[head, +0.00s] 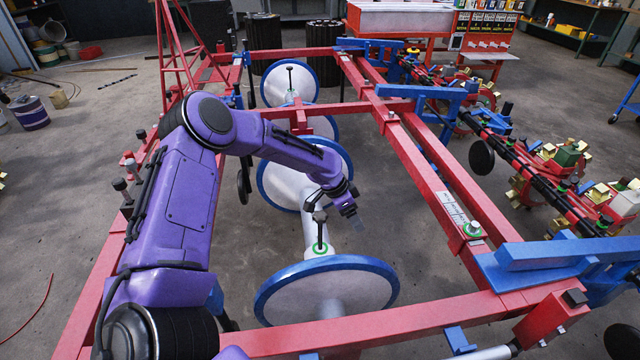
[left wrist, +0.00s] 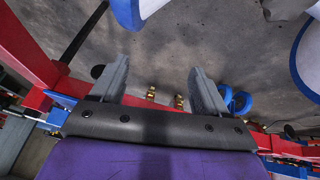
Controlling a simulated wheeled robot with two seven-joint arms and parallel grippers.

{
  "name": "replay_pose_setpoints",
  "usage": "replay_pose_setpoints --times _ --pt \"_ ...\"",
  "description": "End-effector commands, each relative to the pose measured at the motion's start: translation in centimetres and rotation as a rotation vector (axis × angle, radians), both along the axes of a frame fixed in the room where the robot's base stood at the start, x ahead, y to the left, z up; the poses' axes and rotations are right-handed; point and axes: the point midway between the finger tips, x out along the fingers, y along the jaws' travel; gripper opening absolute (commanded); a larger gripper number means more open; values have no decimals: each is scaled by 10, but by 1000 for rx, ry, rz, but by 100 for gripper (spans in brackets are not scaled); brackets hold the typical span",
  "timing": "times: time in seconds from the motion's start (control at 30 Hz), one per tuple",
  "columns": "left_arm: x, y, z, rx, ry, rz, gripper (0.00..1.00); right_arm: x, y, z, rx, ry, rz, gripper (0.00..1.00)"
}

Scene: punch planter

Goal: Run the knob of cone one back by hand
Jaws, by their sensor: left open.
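Several white cones with blue rims stand in a row inside the red frame. The nearest cone (head: 325,292) has a dark knob (head: 320,217) on a short stem, with a green ring at its base. Another dark-topped knob (head: 289,68) stands by the far cone (head: 290,87). I cannot tell by any label which is cone one. My left gripper (head: 355,221) hangs just right of the near knob, apart from it. In the left wrist view its two grey fingers (left wrist: 158,85) are spread, with nothing between them. My right gripper is not in view.
The red frame's long beams (head: 440,190) run along the right of the cones, and a red cross beam (head: 370,328) lies in front. Blue brackets (head: 545,255) stick out at right. Planter wheels and a shaft stand farther right. Bare concrete floor (head: 400,240) shows between.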

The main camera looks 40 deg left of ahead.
Motion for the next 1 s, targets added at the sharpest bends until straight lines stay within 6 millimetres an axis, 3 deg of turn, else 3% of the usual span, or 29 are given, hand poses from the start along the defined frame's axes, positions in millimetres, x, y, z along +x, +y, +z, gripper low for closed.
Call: replay_pose_setpoints --times 0.03,0.1,0.2,0.3,0.47,0.8,1.0 --pt "8 38 -17 22 -35 -68 75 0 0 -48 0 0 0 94" --pt "6 84 -5 60 -57 -178 75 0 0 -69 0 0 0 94" --pt "-8 133 6 101 -68 -284 75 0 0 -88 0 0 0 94" --pt "-19 157 13 120 -66 -341 75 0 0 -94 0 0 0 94" --pt "-21 159 0 125 -58 -361 75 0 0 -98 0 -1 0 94" --pt "-4 136 -67 125 -57 -358 75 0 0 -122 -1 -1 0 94" --pt "0 131 -79 124 -59 -358 75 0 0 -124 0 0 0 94"
